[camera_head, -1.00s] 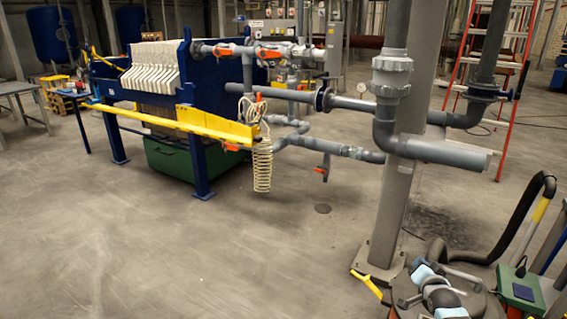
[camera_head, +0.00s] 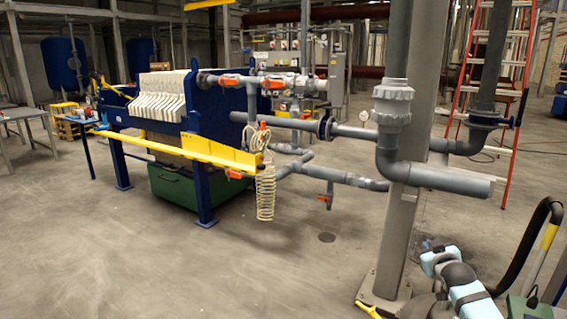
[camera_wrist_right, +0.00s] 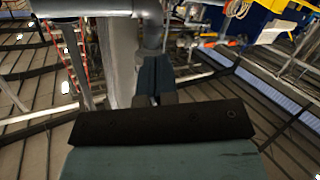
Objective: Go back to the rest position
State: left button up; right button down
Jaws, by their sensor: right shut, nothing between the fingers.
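My right arm, with light-blue and dark joints, stands at the lower right of the head view, in front of the foot of the grey column (camera_head: 401,240). My right gripper shows in the right wrist view (camera_wrist_right: 155,99); its two dark fingers are together with nothing between them. Its fingers point toward grey pipework and the column. In the head view its fingertips cannot be made out clearly. My left gripper is in neither view.
The blue filter press (camera_head: 230,125) with white plates (camera_head: 155,95) stands at the left behind a yellow bar (camera_head: 165,147). Grey pipes (camera_head: 435,178) run beside the column. A red ladder (camera_head: 515,110) and a black hose (camera_head: 535,232) are at right. The floor at front left is clear.

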jog(key=s+a+f+g+y+b, duration=0.1)
jog(key=s+a+f+y+b, duration=0.1)
jog(key=s+a+f, duration=0.75)
jog(key=s+a+f+n+g+y+b, duration=0.1)
jog(key=s+a+f+b, duration=0.4)
jog(key=s, duration=0.8)
jog(key=s+a+f+g+y, duration=0.1)
jog(key=s+a+f+y, duration=0.1)
jog(key=s+a+f, duration=0.7)
pick_arm(q)
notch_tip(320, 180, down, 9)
jog(key=b, duration=0.2)
pick_arm(e)
jog(key=s, duration=1.2)
pick_arm(q)
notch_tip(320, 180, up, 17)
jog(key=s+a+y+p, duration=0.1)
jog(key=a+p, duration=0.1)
jog(key=p, duration=2.7)
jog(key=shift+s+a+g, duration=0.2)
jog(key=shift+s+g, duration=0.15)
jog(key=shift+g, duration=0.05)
pick_arm(e)
notch_tip(320, 180, up, 19)
jog(key=s+d+g, duration=0.1)
jog(key=s+d, duration=0.1)
jog(key=shift+f+m, duration=0.15)
jog(key=shift+m, duration=0.15)
jog(key=shift+s+f, duration=0.1)
